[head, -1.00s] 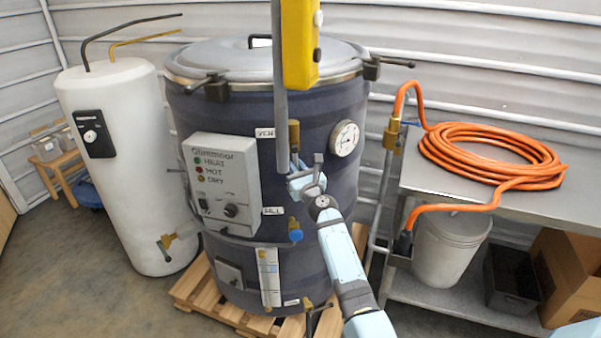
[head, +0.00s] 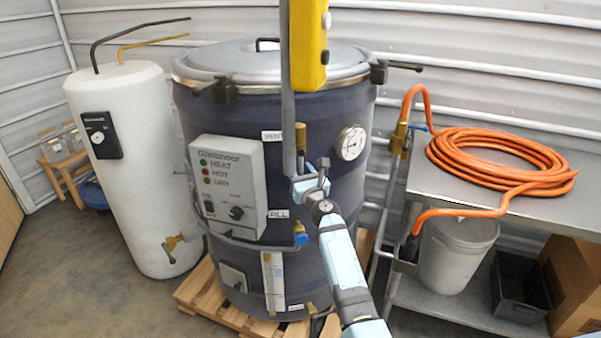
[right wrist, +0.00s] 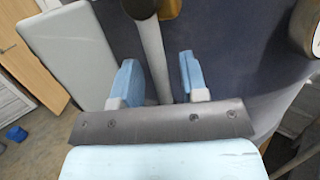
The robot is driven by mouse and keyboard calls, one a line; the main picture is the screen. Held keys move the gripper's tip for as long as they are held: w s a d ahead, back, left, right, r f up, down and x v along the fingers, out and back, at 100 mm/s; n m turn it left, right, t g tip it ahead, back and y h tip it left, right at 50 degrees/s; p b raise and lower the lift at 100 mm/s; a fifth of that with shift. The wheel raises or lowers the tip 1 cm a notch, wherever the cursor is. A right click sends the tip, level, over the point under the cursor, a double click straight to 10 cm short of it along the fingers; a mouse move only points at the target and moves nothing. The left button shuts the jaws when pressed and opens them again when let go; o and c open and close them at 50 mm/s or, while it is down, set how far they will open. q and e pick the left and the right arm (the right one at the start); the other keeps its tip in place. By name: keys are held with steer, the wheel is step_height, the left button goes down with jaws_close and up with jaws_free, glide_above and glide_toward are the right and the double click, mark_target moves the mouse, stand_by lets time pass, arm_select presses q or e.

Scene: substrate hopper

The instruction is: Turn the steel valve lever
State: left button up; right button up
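The steel valve lever (right wrist: 152,50) is a grey bar hanging from a brass valve body (head: 301,136) on the dark drum (head: 345,195), near the VENT label. In the head view the lever is mostly hidden by the grey hanging tube and my gripper. My right gripper (head: 308,180) is at the drum's front, below the brass body. In the right wrist view its two blue fingers (right wrist: 160,80) are open, one on each side of the lever, with gaps visible. My left gripper is not in view.
A yellow pendant box (head: 304,45) and grey tube (head: 285,100) hang in front of the drum. A control box (head: 229,185) is left of the gripper, a gauge (head: 351,143) to the right. An orange hose (head: 490,155) lies on the steel bench (head: 540,205).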

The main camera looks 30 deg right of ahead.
steer(key=v, duration=0.7)
steer(key=shift+s+p, duration=0.3)
stand_by(1.8)
